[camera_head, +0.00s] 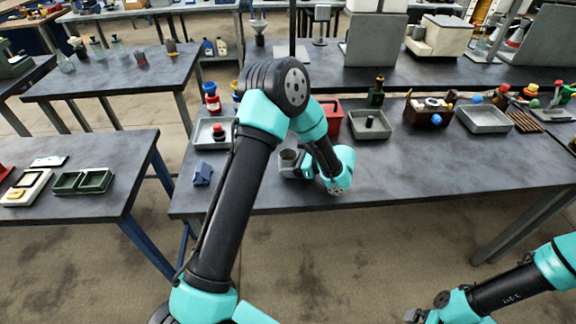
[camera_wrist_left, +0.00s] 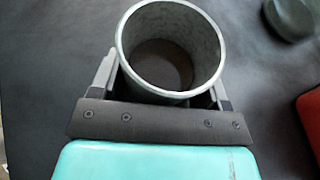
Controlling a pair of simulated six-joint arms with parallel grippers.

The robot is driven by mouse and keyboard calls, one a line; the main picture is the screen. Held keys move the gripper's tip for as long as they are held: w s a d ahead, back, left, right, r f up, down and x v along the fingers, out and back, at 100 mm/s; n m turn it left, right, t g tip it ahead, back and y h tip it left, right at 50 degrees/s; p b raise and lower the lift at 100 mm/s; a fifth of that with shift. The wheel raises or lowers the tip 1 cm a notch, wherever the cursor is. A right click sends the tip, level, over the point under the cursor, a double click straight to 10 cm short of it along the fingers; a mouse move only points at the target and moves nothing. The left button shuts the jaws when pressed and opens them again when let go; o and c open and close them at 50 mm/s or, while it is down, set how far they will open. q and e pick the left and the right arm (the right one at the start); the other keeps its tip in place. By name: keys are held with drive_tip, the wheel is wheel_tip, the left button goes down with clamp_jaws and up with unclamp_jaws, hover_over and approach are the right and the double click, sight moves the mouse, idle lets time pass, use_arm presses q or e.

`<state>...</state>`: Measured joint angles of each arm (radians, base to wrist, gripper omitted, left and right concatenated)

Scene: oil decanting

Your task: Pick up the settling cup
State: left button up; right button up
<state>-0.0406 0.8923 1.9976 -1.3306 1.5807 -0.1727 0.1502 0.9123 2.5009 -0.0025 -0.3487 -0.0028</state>
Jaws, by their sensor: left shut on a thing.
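The settling cup (camera_head: 289,157) is a grey, open-topped round cup near the front middle of the dark table. It also shows in the left wrist view (camera_wrist_left: 171,62), upright, and its inside looks empty. My left gripper (camera_head: 288,166) is shut on the cup, with one finger on each side of it. I cannot tell whether the cup's base touches the table. My right gripper (camera_head: 424,313) is low at the bottom right, away from the table, and its jaws are too small to read.
A grey tray with a dark-and-red item (camera_head: 219,131) stands left of the cup, and a blue block (camera_head: 203,173) lies at the table's left front. A red box (camera_head: 331,118) and another tray (camera_head: 369,135) stand behind. The table's right front is clear.

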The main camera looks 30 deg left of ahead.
sight(291, 157)
use_arm(q)
drive_tip(key=shift+c, duration=0.9)
drive_tip(key=shift+r, duration=0.25)
drive_tip(key=shift+r, duration=1.6)
drive_tip(key=s+d+r, duration=0.1)
drive_tip(key=s+d, duration=0.7)
drive_tip(key=s, duration=0.5)
drive_tip(key=shift+s+r, duration=0.15)
drive_tip(key=shift+s, duration=0.15)
drive_tip(key=shift+s+d, duration=0.1)
